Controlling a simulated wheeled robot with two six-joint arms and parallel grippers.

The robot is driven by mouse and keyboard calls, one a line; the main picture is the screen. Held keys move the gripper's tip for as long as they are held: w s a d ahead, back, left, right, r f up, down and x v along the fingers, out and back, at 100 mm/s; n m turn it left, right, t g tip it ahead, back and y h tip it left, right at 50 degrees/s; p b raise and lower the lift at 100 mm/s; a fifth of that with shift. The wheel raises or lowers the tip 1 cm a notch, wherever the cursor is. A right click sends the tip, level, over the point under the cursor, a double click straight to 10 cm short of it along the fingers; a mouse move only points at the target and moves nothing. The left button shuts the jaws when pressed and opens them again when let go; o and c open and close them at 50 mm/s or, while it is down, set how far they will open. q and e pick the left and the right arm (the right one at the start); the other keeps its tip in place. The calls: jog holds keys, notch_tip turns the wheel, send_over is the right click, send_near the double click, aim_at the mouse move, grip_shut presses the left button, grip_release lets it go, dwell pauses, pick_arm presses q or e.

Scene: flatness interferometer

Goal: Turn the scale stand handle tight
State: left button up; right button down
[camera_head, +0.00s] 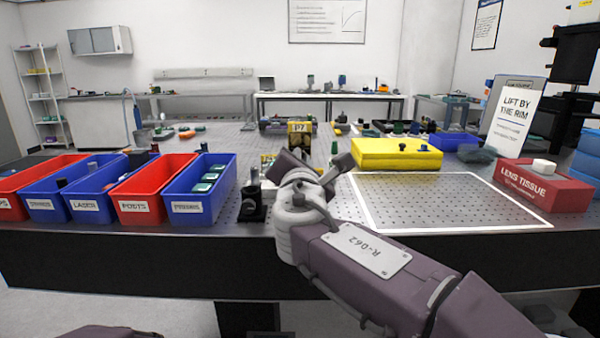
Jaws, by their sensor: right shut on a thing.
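My right arm reaches in from the lower right, and its gripper (318,172) is over the table's front middle. It is shut on what I take to be the scale stand handle, which its wrist and fingers mostly hide. A yellow block marked P7 (300,127) shows just beyond the gripper, with parts of a stand around it. I cannot make out how far the handle is turned. My left gripper is not in view.
Red and blue labelled bins (199,200) line the left front. A small black post mount (252,207) stands close left of my wrist. On the right are a yellow case (396,155), a white-outlined bare area (440,202) and a red lens tissue box (541,186).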

jog(key=shift+f+m+b, duration=0.2)
jog(key=shift+m+b, duration=3)
jog(key=shift+m, duration=1.7)
jog(key=shift+d, duration=0.1)
jog(key=c, duration=1.5)
grip_release()
jog(key=s, duration=0.9)
jog(key=shift+b, duration=0.3)
